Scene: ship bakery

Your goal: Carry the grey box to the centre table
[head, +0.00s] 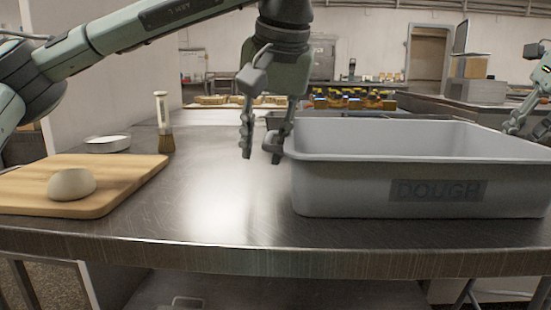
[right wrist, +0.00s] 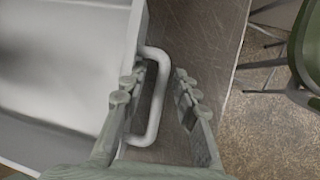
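The grey box (head: 420,192), marked DOUGH, is a deep open tub on the steel table at the right. My right gripper (head: 512,128) shows partly at the right edge, behind the box's far right corner. In the right wrist view, the right gripper (right wrist: 156,88) is open, with the box's light grey handle (right wrist: 158,97) between its fingers. The box's inside (right wrist: 62,70) looks empty where it shows.
The steel table (head: 220,215) bears a wooden board (head: 120,190) with a dough ball (head: 72,185), a brush (head: 164,130) and a shallow round dish (head: 107,144) at left. Farther back stands a counter with goods (head: 350,100). Floor (right wrist: 262,110) lies beyond the table edge.

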